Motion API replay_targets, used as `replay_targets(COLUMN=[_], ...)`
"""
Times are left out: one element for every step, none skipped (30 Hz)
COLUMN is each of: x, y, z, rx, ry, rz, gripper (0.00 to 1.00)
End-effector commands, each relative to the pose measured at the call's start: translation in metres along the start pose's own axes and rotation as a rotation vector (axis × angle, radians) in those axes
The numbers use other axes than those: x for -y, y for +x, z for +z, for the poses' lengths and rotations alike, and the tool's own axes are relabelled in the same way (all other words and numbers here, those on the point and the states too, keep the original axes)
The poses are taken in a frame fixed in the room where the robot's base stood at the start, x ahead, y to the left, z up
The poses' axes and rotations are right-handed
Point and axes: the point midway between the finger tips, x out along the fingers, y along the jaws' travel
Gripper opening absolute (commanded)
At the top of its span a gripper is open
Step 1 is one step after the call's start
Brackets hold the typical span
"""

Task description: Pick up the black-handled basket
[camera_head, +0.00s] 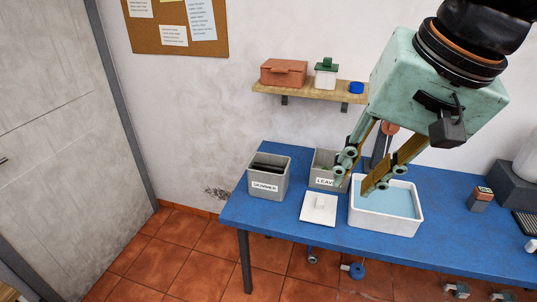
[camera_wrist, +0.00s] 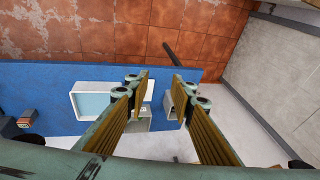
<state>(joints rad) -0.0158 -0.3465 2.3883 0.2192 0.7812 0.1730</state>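I cannot make out a black-handled basket with certainty in either view. A grey bin (camera_head: 265,192), its label hard to read, stands at the left end of the blue table (camera_head: 455,235) with dark contents inside. A second grey bin labelled "LEAV..." (camera_head: 324,182) is beside it, partly behind my gripper. A white tub of pale blue water (camera_head: 388,222) stands to its right. My gripper (camera_head: 354,184) is open, with nothing seen between its fingers, above the table near the tub and the second bin. In the wrist view its fingers (camera_wrist: 155,78) are spread wide.
A white square plate (camera_head: 319,209) lies in front of the bins. A wall shelf (camera_head: 312,91) holds a terracotta box (camera_head: 284,72), a green-lidded jar (camera_head: 326,74) and a blue disc (camera_head: 356,87). A small dark box (camera_head: 480,199) stands right of the tub.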

Motion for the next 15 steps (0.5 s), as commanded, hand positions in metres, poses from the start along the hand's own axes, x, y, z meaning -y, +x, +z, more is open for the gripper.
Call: replay_targets(x=[0.006, 0.009, 0.013, 0.017, 0.020, 0.024, 0.027, 0.030, 0.034, 0.037, 0.041, 0.044, 0.047, 0.050, 0.054], y=[0.003, 0.004, 0.007, 0.009, 0.011, 0.013, 0.015, 0.018, 0.020, 0.022, 0.025, 0.028, 0.030, 0.033, 0.036], z=[-0.008, -0.012, -0.017, -0.022, -0.026, -0.032, -0.036, -0.041, -0.046, -0.051, -0.055, -0.061, -0.065, -0.069, -0.074], rx=[0.006, 0.009, 0.012, 0.013, 0.015, 0.017, 0.019, 0.022, 0.025, 0.027, 0.029, 0.031, 0.033, 0.036, 0.039], ry=[0.021, 0.036, 0.054, 0.068, 0.082, 0.101, 0.115, 0.130, 0.148, 0.162, 0.178, 0.196, 0.210, 0.225, 0.245], rz=[-0.007, -0.013, -0.019, -0.024, -0.029, -0.035, -0.040, -0.045, -0.050, -0.055, -0.059, -0.065, -0.069, -0.073, -0.078], gripper=[0.22, 0.22, 0.22, 0.22, 0.22, 0.22, 0.22, 0.22, 0.22, 0.22, 0.22, 0.22, 0.22, 0.22, 0.22])
